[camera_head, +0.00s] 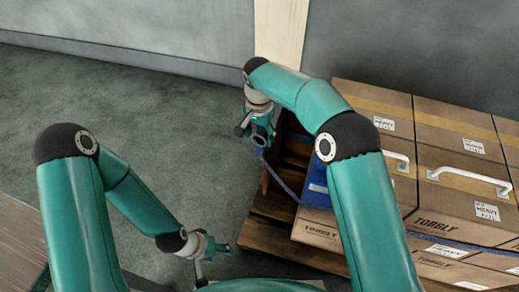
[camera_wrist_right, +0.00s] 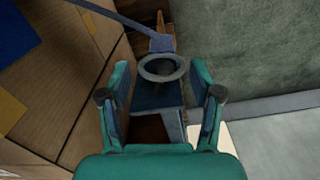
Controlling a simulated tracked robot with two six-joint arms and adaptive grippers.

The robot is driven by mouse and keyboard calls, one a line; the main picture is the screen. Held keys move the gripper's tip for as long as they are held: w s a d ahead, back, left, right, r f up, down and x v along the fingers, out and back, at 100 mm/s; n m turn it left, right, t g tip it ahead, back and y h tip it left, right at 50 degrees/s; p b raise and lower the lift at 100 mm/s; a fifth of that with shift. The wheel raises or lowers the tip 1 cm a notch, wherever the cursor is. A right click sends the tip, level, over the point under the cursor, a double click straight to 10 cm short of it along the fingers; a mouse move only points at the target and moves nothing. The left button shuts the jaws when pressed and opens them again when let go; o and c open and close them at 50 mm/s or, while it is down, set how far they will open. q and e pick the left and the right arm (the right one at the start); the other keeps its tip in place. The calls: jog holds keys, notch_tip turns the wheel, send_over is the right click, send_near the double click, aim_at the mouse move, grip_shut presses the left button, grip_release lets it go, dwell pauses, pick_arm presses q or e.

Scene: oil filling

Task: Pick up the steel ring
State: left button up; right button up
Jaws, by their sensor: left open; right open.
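The steel ring (camera_wrist_right: 163,80) is a grey ring in the right wrist view, by the end of a blue strap (camera_wrist_right: 103,17). It appears between the two fingers of my right gripper (camera_wrist_right: 161,74), with a gap on each side, and no finger visibly touches it. In the head view the ring (camera_head: 259,141) is small and partly hidden by my right gripper (camera_head: 261,127), which points down beside the boxes. My right gripper is open. My left gripper (camera_head: 228,248) is open and empty over the floor, low in the head view, far from the ring.
Cardboard boxes (camera_head: 450,195) with white handles are stacked on a wooden pallet (camera_head: 257,235) at the right. The strap runs by their near left side. A wall (camera_head: 420,50) stands behind. Green floor (camera_head: 180,140) is clear at the left; a wooden surface (camera_head: 18,235) lies lower left.

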aim_at(258, 145)
jog(key=shift+f+b, duration=0.7)
jog(key=shift+f, duration=2.55)
jog(key=shift+c, duration=0.3)
jog(key=shift+a, duration=0.1)
jog(key=c, duration=1)
